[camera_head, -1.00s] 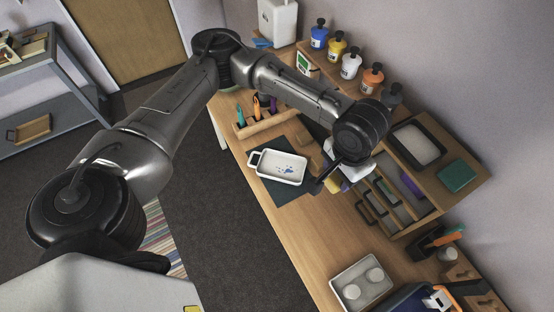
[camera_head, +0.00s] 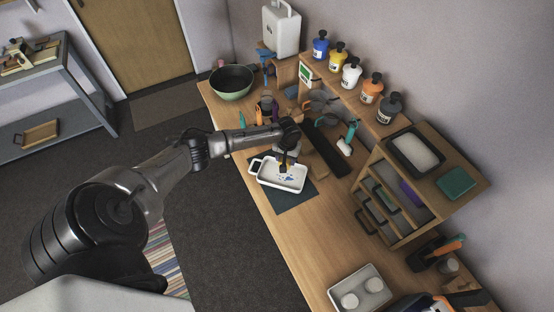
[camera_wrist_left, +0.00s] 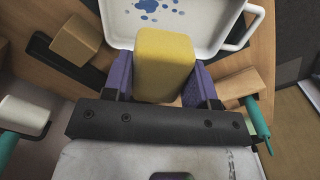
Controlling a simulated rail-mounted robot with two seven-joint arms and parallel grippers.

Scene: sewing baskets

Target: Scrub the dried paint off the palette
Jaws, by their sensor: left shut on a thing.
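The palette (camera_head: 291,181) is a white, shallow tray with a handle, lying on a dark mat (camera_head: 290,201) on the wooden bench. Blue paint spots (camera_wrist_left: 156,8) show on its inner floor. My left gripper (camera_head: 285,166) is over the palette's far side. In the left wrist view its purple fingers are shut on a yellow sponge (camera_wrist_left: 165,62), which is at the palette's near rim in that view. I cannot tell whether the sponge touches the palette. My right gripper is not in view.
A green bowl (camera_head: 232,84) stands at the bench's far end. A teal-handled brush (camera_head: 348,138) lies right of the palette. Pump bottles (camera_head: 351,67) line the back shelf. A wooden drawer unit (camera_head: 409,193) stands at right; a tray with two white jars (camera_head: 362,286) is in front.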

